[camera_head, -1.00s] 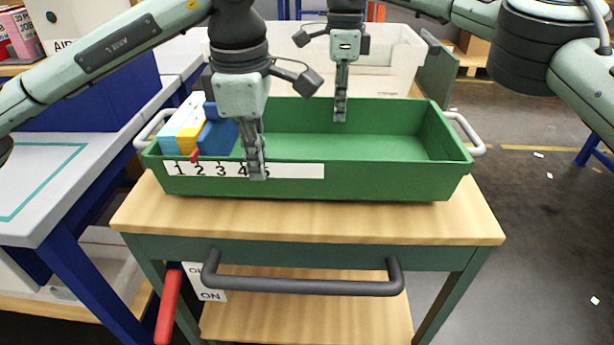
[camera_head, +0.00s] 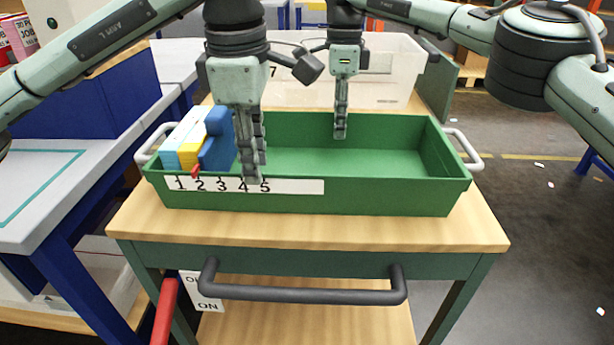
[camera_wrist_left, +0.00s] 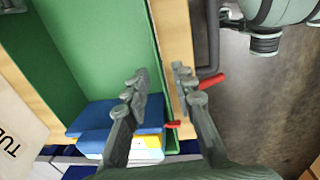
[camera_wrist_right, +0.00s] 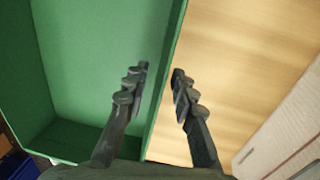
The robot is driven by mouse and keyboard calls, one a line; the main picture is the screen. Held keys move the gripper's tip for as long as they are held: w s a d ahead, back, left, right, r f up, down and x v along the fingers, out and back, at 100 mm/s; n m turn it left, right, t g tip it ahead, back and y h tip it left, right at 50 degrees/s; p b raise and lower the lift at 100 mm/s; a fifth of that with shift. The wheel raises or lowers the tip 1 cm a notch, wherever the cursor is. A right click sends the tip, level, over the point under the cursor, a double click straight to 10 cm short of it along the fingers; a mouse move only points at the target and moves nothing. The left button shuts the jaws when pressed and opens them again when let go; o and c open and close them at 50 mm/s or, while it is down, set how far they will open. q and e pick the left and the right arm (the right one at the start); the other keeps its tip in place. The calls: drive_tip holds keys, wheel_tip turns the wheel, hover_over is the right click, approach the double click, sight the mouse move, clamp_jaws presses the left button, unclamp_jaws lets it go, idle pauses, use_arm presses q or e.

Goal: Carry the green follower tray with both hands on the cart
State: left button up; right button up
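The green tray (camera_head: 400,195) sits on the wooden top of the cart (camera_head: 420,235). Blue, yellow and white blocks (camera_head: 218,140) stand at its left end. A numbered strip with a small red pointer (camera_head: 196,172) runs along its front wall. My left gripper (camera_head: 252,172) is at the front wall; in the left wrist view its fingers (camera_wrist_left: 162,84) are apart, one on each side of the wall. My right gripper (camera_head: 341,130) is at the back wall; in the right wrist view its fingers (camera_wrist_right: 160,82) are apart with the wall between them. Neither looks clamped.
A grey handle bar (camera_head: 300,295) and a red lever (camera_head: 166,312) are at the cart's front. A clear bin (camera_head: 390,75) stands behind the tray. A grey-topped bench with blue legs (camera_head: 60,180) is at the left. Open floor (camera_head: 545,230) lies to the right.

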use_arm(q)
wheel_tip(320, 180, up, 8)
drive_tip(key=shift+s+r, duration=0.25)
drive_tip(key=shift+s, duration=0.2)
use_arm(e)
wheel_tip(320, 180, up, 8)
drive_tip(key=shift+w+f, duration=0.25)
drive_tip(key=shift+w, duration=0.05)
